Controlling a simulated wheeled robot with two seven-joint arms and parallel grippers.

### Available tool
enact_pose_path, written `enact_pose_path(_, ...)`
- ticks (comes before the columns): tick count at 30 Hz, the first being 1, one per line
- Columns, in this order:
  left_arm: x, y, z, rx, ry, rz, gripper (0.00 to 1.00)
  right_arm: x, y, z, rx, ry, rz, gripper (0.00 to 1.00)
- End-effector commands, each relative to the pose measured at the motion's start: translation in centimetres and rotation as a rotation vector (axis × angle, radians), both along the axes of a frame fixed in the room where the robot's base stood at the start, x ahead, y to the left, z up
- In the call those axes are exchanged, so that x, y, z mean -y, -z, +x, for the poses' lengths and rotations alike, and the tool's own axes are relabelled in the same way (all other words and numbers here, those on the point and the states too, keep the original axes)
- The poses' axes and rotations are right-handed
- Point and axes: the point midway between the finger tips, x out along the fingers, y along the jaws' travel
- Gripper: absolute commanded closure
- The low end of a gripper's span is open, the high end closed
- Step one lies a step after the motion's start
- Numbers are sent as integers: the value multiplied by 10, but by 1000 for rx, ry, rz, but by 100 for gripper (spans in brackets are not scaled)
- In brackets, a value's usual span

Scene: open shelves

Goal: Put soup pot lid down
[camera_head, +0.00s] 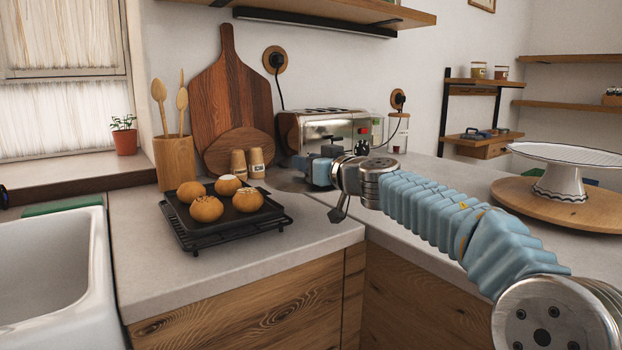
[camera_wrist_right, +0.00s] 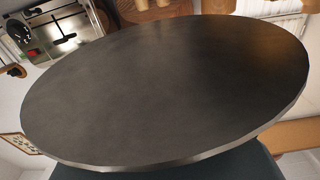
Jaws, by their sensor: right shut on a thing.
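The soup pot lid appears as a flat dark grey disc that fills most of the right wrist view (camera_wrist_right: 165,85). In the head view only a thin part of the lid (camera_head: 287,182) shows at the end of my right arm. My right gripper (camera_head: 305,170) is shut on the lid and holds it in front of the toaster, by the inner corner of the counter. Whether the lid touches the counter cannot be told. No soup pot shows. My left gripper is not in view.
A black tray (camera_head: 210,232) with several buns stands left of the lid. Two wooden shakers (camera_head: 256,164), a cutting board (camera_head: 231,88) and a toaster (camera_head: 322,133) stand behind. A white cake stand (camera_head: 562,178) is at right. The counter front (camera_head: 318,222) is clear.

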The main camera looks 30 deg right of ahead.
Motion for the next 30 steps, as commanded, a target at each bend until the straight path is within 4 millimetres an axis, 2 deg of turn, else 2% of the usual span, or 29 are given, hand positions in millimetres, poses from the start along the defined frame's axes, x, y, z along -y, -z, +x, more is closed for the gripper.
enact_pose_path(4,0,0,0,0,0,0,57,6,8,4,1,2,1,100)
enact_pose_path(6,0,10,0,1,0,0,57,6,24,5,2,1,2,100)
enact_pose_path(9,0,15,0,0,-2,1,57,6,36,4,4,2,2,100)
enact_pose_path(23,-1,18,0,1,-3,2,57,6,42,4,5,2,1,100)
enact_pose_path(24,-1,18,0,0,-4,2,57,6,43,4,5,2,0,63)
enact_pose_path(29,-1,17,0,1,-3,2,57,6,42,4,5,2,0,39)
enact_pose_path(30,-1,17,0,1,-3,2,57,6,42,4,5,2,0,39)
